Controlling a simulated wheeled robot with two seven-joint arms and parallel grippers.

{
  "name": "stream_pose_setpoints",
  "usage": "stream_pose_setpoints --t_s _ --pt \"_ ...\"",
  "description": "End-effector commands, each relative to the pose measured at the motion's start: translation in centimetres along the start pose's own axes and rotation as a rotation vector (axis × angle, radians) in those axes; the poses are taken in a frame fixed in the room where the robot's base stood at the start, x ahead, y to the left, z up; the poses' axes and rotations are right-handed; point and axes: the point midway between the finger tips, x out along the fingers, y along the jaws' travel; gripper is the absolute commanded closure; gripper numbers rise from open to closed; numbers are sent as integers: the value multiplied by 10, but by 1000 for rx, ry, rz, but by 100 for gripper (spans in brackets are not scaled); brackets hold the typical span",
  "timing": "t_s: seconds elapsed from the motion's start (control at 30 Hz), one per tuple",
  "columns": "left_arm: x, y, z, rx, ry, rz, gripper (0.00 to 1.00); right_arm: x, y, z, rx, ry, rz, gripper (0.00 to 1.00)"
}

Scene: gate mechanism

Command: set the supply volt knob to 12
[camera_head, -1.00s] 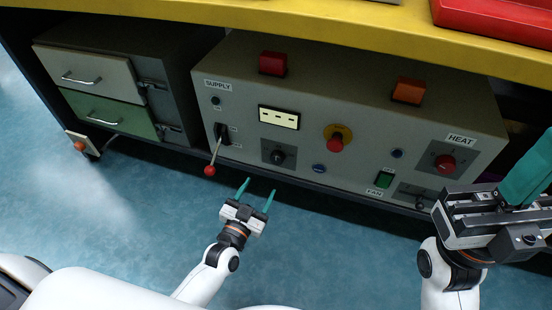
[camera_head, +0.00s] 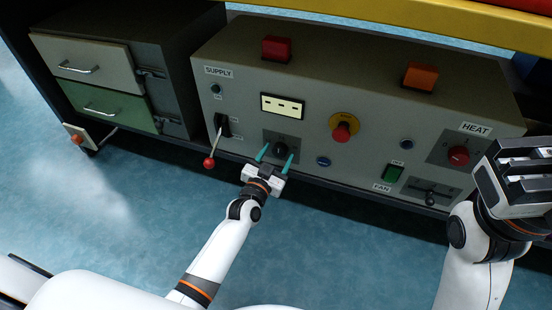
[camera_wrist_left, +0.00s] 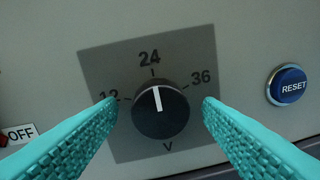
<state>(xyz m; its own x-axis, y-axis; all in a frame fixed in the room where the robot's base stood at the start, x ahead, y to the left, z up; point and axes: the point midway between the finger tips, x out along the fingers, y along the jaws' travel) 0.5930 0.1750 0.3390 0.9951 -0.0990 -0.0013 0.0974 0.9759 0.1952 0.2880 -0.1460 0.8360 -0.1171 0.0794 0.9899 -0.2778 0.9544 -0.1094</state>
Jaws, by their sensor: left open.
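The supply volt knob (camera_wrist_left: 160,110) is black and round with a white pointer line, on a dark grey plate (camera_wrist_left: 190,60) marked 12, 24, 36 and V. Its pointer is up, close to the 24 mark. It also shows in the head view (camera_head: 280,149). My left gripper (camera_head: 275,155) is open, its teal fingers at either side of the knob; in the left wrist view the fingertips (camera_wrist_left: 160,104) are apart from it, left and right. My right gripper (camera_head: 515,165) is at the right edge; its fingertips are not clearly seen.
On the same panel are a lever with a red ball (camera_head: 209,162) left of the knob, a blue reset button (camera_wrist_left: 287,84) right of it, a red emergency button (camera_head: 341,132) and a green fan switch (camera_head: 393,173). Drawers (camera_head: 93,67) stand at the left.

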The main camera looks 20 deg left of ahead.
Motion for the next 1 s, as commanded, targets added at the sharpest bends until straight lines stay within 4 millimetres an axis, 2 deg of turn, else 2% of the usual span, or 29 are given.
stream_pose_setpoints --t_s 0.17,0.47,0.77,1.0 --pt "0 0 0 0 0 0 40 0 0 0 0 0 0 100" --pt "0 0 0 0 -1 1 85 0 0 0 0 0 0 100" --pt "0 1 1 -37 -3 1 85 2 0 0 1 -4 -1 100" --pt "0 0 2 -175 -11 1 85 1 -2 -1 3 14 -10 100"
